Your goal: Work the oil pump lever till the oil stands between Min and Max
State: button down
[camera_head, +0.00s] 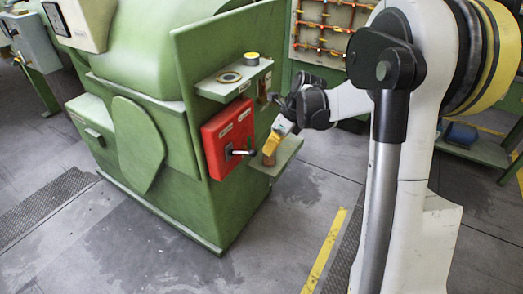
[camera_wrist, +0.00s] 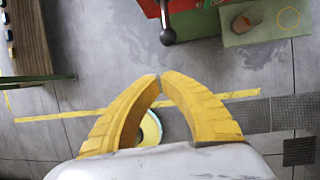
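A red box (camera_head: 227,138) with pale labels is fixed to the side of the green machine. A lever with a dark ball knob (camera_head: 240,152) sticks out from its front; the knob also shows at the top of the wrist view (camera_wrist: 168,36). My gripper (camera_head: 269,152) is right of the lever in the head view, with its yellow fingers pointing down. In the wrist view my gripper's tips (camera_wrist: 160,76) meet, with nothing between them, and are apart from the knob. I cannot make out an oil level or any Min and Max marks.
A green lower shelf (camera_head: 285,150) holds a brown cup (camera_wrist: 241,23) close to my gripper. An upper shelf (camera_head: 215,91) holds a dark disc (camera_head: 229,77) and a yellow-rimmed round item (camera_head: 251,58). A board with orange pipes (camera_head: 325,30) stands behind. Open floor lies in front.

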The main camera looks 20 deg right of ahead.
jog(key=s+a+r+n+t+h, duration=0.1)
jog(key=s+a+r+n, duration=0.2)
jog(key=s+n, duration=0.4)
jog(key=s+a+r+n+t+h+b, duration=0.1)
jog(key=s+a+r+n, duration=0.3)
jog(key=n, duration=0.4)
jog(key=s+a+r+n+t+h, duration=0.1)
jog(key=s+a+r+n, duration=0.15)
jog(key=s+n, duration=0.55)
jog(key=m+g+h+p, duration=0.3)
jog(key=m+g+h, duration=0.1)
jog(key=h, duration=0.3)
send_over(243, 153)
jog(key=s+d, duration=0.2)
jog(key=d, duration=0.1)
notch_tip(243, 153, down, 12)
jog(key=shift+s+f, duration=0.1)
jog(key=shift+s+d+t, duration=0.1)
jog(key=shift+t, duration=0.2)
